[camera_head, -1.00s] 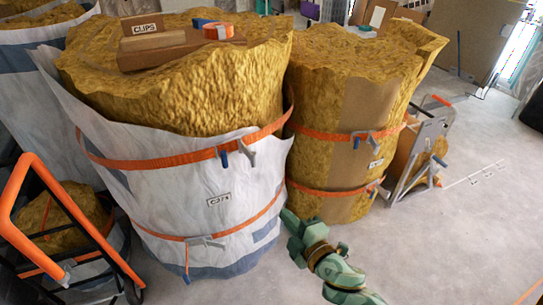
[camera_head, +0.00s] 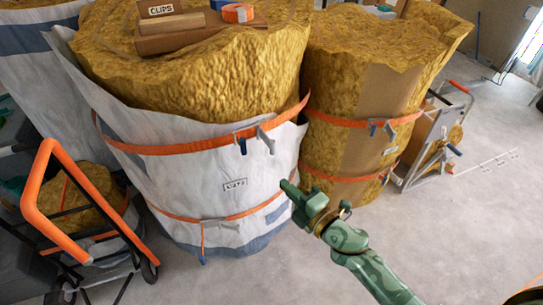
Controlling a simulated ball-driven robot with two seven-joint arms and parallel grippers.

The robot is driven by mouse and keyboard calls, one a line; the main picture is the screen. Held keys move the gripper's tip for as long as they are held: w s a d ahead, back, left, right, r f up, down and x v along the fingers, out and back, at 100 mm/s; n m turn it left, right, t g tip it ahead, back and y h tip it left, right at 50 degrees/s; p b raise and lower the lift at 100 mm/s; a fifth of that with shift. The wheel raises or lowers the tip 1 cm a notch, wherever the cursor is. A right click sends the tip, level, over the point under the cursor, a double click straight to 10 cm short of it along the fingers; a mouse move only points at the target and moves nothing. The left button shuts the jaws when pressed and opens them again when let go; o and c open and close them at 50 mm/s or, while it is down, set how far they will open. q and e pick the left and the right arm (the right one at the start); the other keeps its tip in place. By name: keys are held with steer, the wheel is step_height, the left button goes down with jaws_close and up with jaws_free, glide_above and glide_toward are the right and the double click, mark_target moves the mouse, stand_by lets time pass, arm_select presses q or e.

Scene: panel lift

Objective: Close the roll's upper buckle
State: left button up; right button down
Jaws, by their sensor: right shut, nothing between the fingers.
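The near roll (camera_head: 225,185) is yellow insulation in a white and blue wrap, with two orange straps round it. Its upper buckle (camera_head: 262,137) is a grey metal clasp with a blue tab on the upper strap (camera_head: 175,149), on the roll's right front; its lever stands out from the strap. My left gripper is not in view.
A second strapped roll (camera_head: 355,110) stands close behind on the right. An orange-handled cart (camera_head: 47,205) stands at the left, and another trolley (camera_head: 435,150) at the far right. A box marked CLIPS (camera_head: 160,9) lies on top of the near roll.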

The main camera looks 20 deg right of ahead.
mark_target(267, 142)
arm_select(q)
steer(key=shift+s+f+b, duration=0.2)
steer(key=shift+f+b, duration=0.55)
arm_select(e)
steer(key=w, duration=1.1)
steer(key=shift+w, duration=0.35)
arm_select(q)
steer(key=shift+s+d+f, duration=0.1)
arm_select(e)
steer(key=shift+d, duration=0.2)
